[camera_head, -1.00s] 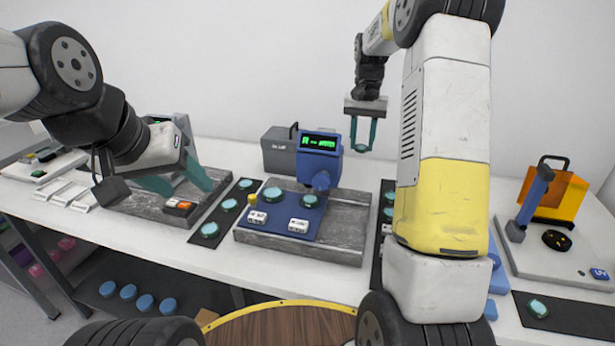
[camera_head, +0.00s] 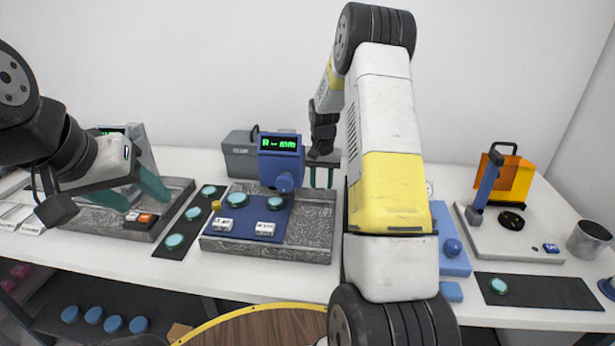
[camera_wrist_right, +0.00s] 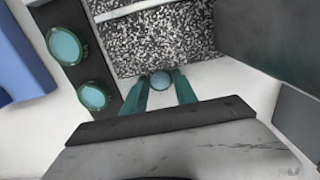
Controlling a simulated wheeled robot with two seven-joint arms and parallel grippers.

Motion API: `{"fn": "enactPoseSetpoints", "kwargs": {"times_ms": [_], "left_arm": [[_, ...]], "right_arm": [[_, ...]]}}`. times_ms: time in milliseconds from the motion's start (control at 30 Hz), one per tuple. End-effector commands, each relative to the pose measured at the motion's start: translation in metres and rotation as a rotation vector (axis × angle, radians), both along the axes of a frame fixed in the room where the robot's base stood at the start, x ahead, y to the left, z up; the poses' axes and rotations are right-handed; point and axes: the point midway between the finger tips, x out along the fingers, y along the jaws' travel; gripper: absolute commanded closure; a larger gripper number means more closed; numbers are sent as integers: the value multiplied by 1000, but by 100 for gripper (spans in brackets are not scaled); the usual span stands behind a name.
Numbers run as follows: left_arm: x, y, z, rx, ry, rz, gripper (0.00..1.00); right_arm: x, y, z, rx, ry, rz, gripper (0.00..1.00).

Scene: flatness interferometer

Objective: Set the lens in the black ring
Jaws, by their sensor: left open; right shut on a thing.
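My right gripper (camera_head: 321,178) hangs fingers down beside and behind the blue gauge head, partly hidden by my right arm. In the right wrist view its teal fingers (camera_wrist_right: 160,92) are shut on a small pale-blue round lens (camera_wrist_right: 160,81) at the tips, in front of a speckled grey surface. The head view does not show this lens clearly. A black round piece (camera_head: 511,221), likely the black ring, lies on the light grey plate at the right; its opening is too small to make out. My left gripper (camera_head: 134,191) is open over the left grey tray.
The blue gauge head (camera_head: 281,163) with green display stands over the middle grey tray (camera_head: 285,250). An orange shield (camera_head: 516,180) and blue post (camera_head: 487,180) stand by the black piece. Green-rimmed lenses lie on black mats (camera_head: 560,292). A metal cup (camera_head: 589,240) is far right.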

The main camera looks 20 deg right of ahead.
Motion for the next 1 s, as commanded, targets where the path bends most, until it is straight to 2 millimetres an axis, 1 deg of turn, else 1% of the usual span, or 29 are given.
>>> {"fn": "enactPoseSetpoints", "kwargs": {"times_ms": [267,300,367,400,667,767,867,1000], "left_arm": [[0,0,0,0,0,0,46],[0,0,0,0,0,0,46],[0,0,0,0,0,0,46],[0,0,0,0,0,0,46],[0,0,0,0,0,0,46],[0,0,0,0,0,0,46],[0,0,0,0,0,0,46],[0,0,0,0,0,0,46]], "right_arm": [[0,0,-2,0,-1,0,100],[0,0,-2,0,-1,0,60],[0,0,-2,0,-1,0,48],[0,0,-2,0,-1,0,44],[0,0,-1,0,-1,0,44],[1,0,3,0,-2,0,44],[1,0,14,-1,-5,0,44],[2,0,42,0,-6,0,44]]}}
